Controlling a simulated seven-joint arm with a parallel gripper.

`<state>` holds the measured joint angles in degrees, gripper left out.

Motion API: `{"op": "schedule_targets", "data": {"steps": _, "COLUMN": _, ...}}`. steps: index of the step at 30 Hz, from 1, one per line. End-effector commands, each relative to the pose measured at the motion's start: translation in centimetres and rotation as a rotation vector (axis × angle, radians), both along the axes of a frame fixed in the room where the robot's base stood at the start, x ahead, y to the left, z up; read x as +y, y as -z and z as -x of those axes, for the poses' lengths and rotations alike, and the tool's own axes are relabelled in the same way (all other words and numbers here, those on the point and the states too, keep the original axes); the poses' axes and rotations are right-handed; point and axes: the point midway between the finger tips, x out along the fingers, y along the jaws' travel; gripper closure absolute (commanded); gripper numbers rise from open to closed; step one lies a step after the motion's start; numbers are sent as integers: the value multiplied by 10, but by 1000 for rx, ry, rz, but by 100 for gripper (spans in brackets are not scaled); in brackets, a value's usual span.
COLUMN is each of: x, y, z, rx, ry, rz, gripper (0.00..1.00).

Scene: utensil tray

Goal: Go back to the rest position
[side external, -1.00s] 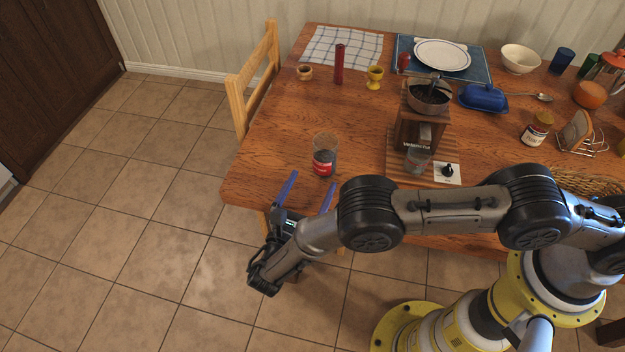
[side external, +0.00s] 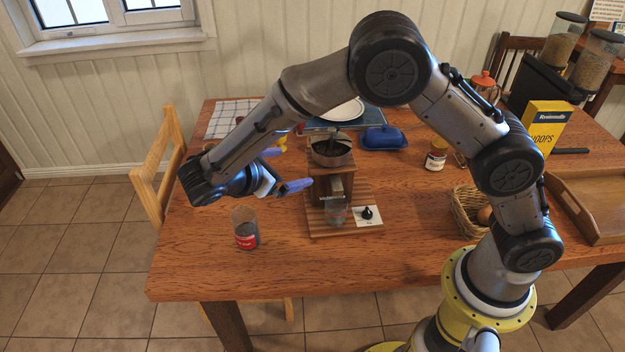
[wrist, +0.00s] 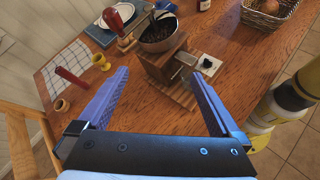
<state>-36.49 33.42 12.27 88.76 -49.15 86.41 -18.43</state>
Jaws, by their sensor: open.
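My gripper (side external: 297,167) is raised above the left part of the table, with its blue fingers apart and nothing between them. In the wrist view my gripper (wrist: 155,72) points at the wooden coffee grinder (wrist: 166,62), which stands beyond the fingertips. In the side view the grinder (side external: 334,185) stands on a slatted wooden base just right of the fingers. A clear glass with dark contents and a red label (side external: 245,237) stands upright below and in front of the gripper.
The wooden table (side external: 270,277) is clear along its front. A blue butter dish (side external: 382,138), a jar (side external: 436,155), a wicker basket (side external: 468,211) and a wooden tray (side external: 590,215) are farther right. A wooden chair (side external: 150,185) stands left. A yellow egg cup (wrist: 99,61) and red shaker (wrist: 70,76) also show.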

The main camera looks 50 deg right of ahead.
Motion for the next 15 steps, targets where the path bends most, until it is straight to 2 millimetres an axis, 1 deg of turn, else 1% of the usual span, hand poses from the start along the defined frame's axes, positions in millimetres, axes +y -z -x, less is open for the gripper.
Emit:
{"op": "schedule_targets", "data": {"steps": 1, "x": -15, "y": -16, "z": 9, "rx": -31, "ry": 54, "rz": -66, "gripper": 0}}
{"op": "schedule_targets", "data": {"steps": 5, "x": -45, "y": -43, "z": 36, "rx": -107, "ry": 184, "rz": -231, "gripper": 0}}
{"op": "schedule_targets", "data": {"steps": 6, "x": -53, "y": -50, "z": 46, "rx": -134, "ry": 224, "rz": -281, "gripper": 0}}
{"op": "schedule_targets", "data": {"steps": 8, "x": -64, "y": -60, "z": 61, "rx": -176, "ry": 285, "rz": -356, "gripper": 0}}
{"op": "schedule_targets", "data": {"steps": 12, "x": -85, "y": -80, "z": 97, "rx": -285, "ry": 422, "rz": -528, "gripper": 0}}
{"op": "schedule_targets", "data": {"steps": 15, "x": -95, "y": -91, "z": 125, "rx": -371, "ry": 519, "rz": -648, "gripper": 0}}
